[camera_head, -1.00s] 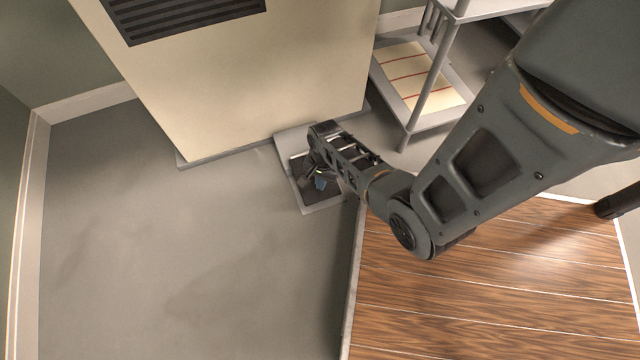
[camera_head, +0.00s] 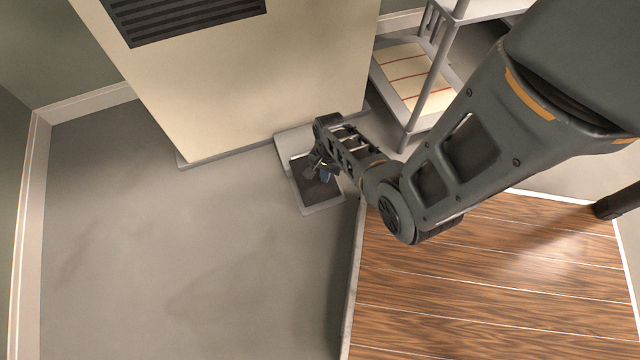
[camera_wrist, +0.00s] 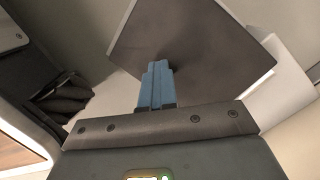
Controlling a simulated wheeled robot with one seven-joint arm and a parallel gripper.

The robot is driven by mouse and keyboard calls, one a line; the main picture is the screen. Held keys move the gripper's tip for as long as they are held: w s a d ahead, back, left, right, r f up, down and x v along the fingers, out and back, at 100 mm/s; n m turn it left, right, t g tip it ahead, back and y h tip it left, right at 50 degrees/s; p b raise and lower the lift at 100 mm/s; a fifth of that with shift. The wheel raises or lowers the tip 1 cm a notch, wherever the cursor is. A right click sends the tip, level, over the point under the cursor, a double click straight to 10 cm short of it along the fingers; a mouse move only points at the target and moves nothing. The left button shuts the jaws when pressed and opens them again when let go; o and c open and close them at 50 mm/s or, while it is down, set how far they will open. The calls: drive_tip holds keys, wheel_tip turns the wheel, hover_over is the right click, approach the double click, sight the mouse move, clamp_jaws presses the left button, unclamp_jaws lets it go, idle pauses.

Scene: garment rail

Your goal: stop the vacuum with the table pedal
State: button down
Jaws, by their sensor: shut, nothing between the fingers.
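The pedal (camera_head: 319,192) is a dark plate in a light grey frame on the floor, at the foot of the cream cabinet. In the wrist view its dark plate (camera_wrist: 205,40) fills the top middle. My gripper (camera_head: 326,176) is over the pedal in the head view, pointing down at it. In the wrist view its blue fingers (camera_wrist: 158,68) are together and empty, with their tips over the near edge of the plate. I cannot tell whether they touch it. Part of the pedal is hidden behind my gripper and wrist.
The cream cabinet (camera_head: 240,80) with a dark vent stands behind the pedal. A grey shelf rack (camera_head: 409,132) stands to its right. A wooden tabletop (camera_head: 490,285) lies at the lower right, below my arm. The grey floor at left is clear.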

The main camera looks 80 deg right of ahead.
wheel_tip(320, 180, up, 7)
drive_tip(key=p, duration=0.4)
drive_tip(key=shift+d+r, duration=0.2)
drive_tip(key=shift+d, duration=0.15)
drive_tip(key=shift+s, duration=0.15)
idle(0.4)
drive_tip(key=s+a+r+n+t+h, duration=0.2)
drive_tip(key=a+r+n+t, duration=0.2)
drive_tip(key=a+r+n, duration=0.45)
drive_tip(key=s+a+r+n+t+h, duration=0.2)
drive_tip(key=a+r+n+t, duration=0.35)
drive_tip(key=a+r, duration=0.5)
drive_tip(key=s+a+r+n+t+y, duration=0.1)
drive_tip(key=a+r+n+t, duration=0.25)
drive_tip(key=r, duration=0.85)
drive_tip(key=s+a+r+n+t+y, duration=0.2)
drive_tip(key=a+r+n, duration=0.15)
drive_tip(key=r, duration=0.95)
wheel_tip(320, 180, up, 30)
drive_tip(key=p, duration=3)
drive_tip(key=shift+w+a+f, duration=0.25)
drive_tip(key=shift+w+a, duration=0.05)
drive_tip(key=shift+a, duration=0.1)
